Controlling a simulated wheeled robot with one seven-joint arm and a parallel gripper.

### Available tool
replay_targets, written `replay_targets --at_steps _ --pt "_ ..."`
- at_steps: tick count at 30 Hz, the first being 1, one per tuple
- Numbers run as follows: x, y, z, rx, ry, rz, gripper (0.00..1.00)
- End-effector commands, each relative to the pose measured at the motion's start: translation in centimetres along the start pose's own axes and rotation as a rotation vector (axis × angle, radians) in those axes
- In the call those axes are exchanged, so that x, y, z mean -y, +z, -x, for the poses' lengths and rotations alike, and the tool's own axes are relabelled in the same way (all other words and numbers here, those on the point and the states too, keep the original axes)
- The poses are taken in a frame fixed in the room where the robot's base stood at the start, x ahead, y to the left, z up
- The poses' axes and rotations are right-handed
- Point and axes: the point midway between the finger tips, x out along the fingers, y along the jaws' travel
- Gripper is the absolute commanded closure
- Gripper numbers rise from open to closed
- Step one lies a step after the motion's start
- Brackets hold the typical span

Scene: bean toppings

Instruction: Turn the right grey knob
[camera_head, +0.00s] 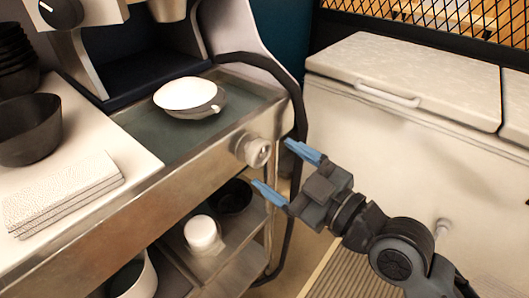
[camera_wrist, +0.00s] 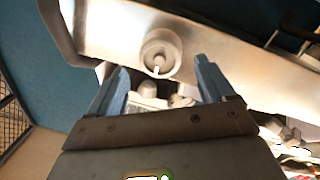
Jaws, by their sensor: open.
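The grey knob (camera_head: 254,149) is a round, light grey dial on the metal front edge of the counter, near its right end. It also shows in the wrist view (camera_wrist: 160,54), with a pale mark on its lower face. My gripper (camera_head: 279,169) has blue fingers spread apart, with nothing between them. In the head view it is just right of the knob and a little below it. In the wrist view the fingertips (camera_wrist: 160,72) are to either side below the knob, and I see no clear contact.
A white-topped bowl (camera_head: 187,94) sits in the sunken counter tray. Folded cloths (camera_head: 62,194) and dark bowls (camera_head: 28,130) are at left. A shelf below holds a white container (camera_head: 203,235) and a dark bowl (camera_head: 233,196). A black cable (camera_head: 297,110) hangs beside the knob. A white chest freezer (camera_head: 400,130) stands at right.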

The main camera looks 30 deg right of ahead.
Motion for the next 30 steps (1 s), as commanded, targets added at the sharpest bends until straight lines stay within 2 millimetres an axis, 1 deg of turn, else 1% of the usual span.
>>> replay_targets --at_steps 1,3,9,15,22,30 --pt "-0.1 -0.2 -0.8 -0.003 0.002 -0.001 0.17" --pt "-0.1 -0.2 -1.8 -0.003 0.002 -0.001 0.17" --pt "-0.1 -0.1 -3.9 -0.001 0.001 -0.001 0.17" --pt "0.0 0.0 -4.7 0.0 0.0 -0.001 0.17" --pt "0.0 0.0 -4.7 0.0 0.0 0.0 0.17" --pt "0.0 0.0 -4.7 0.0 0.0 0.0 0.43"
